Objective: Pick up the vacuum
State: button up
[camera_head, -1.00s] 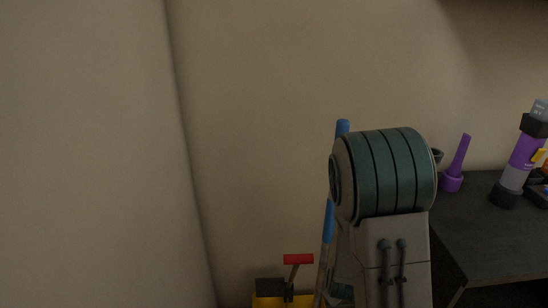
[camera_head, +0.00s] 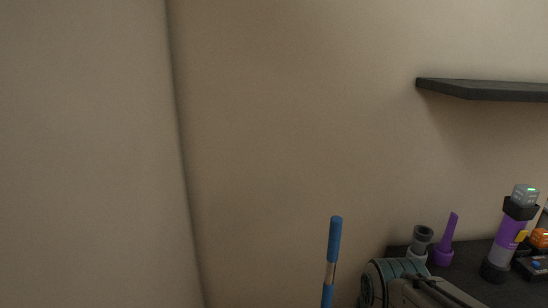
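A purple and grey handheld device with a black collar, a grey top with a small green light and a yellow part, which looks like the vacuum (camera_head: 509,238), stands upright on the dark counter (camera_head: 468,287) at the right. My gripper is not in view. Only links of my arm show at the bottom, right of centre, left of the vacuum and apart from it in the picture. They hide part of the counter's left end.
A purple nozzle-like piece (camera_head: 445,245) and a grey piece (camera_head: 421,242) stand left of the vacuum. Orange and dark items (camera_head: 536,250) crowd its right. A dark shelf (camera_head: 485,90) juts from the wall above. A blue pole (camera_head: 334,245) stands left of my arm.

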aim_at(516, 217)
jog(key=z, duration=1.4)
